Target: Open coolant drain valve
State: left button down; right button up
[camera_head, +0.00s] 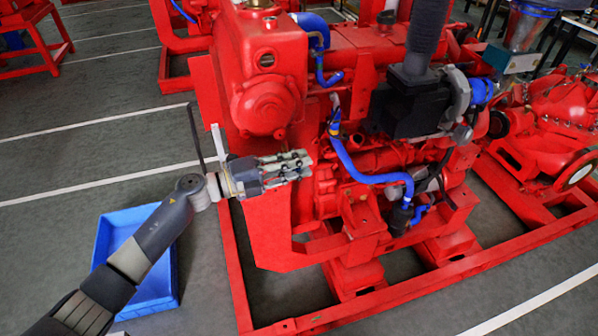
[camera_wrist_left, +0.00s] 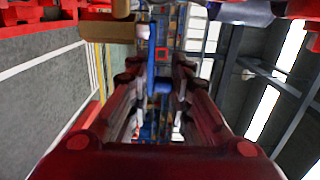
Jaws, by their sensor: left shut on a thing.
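My left gripper (camera_head: 306,163) reaches in from the left in the head view, its fingers against the near side of the red diesel engine (camera_head: 268,80). It shows in the left wrist view as two dark red fingers (camera_wrist_left: 158,75), closed around a small blue piece (camera_wrist_left: 161,86), which looks like the handle of the coolant drain valve. The valve itself is not clear in the head view, where the gripper covers that spot. Whether the handle is turned cannot be told. My right gripper is in neither view.
A blue tray (camera_head: 168,290) lies on the floor below my left arm. Blue hoses (camera_head: 352,172) run along the engine's front. The red base frame (camera_head: 345,312) edges the floor. Another red machine (camera_head: 560,130) stands at the right.

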pick_arm(q)
jog(key=shift+w+a+r+m+g+h+b, duration=0.1)
jog(key=shift+a+r+m+g+h+b, duration=0.1)
jog(key=shift+m+g+h+b, duration=0.3)
jog(key=shift+r+g, duration=0.2)
jog(key=shift+g, duration=0.1)
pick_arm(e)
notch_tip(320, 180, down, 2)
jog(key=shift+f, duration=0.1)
pick_arm(q)
jog(key=c, duration=1.6)
grip_release()
jog(key=shift+o, duration=0.2)
jog(key=shift+f, duration=0.1)
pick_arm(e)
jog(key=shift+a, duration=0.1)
pick_arm(q)
jog(key=v, duration=1.2)
jog(key=shift+s, duration=0.2)
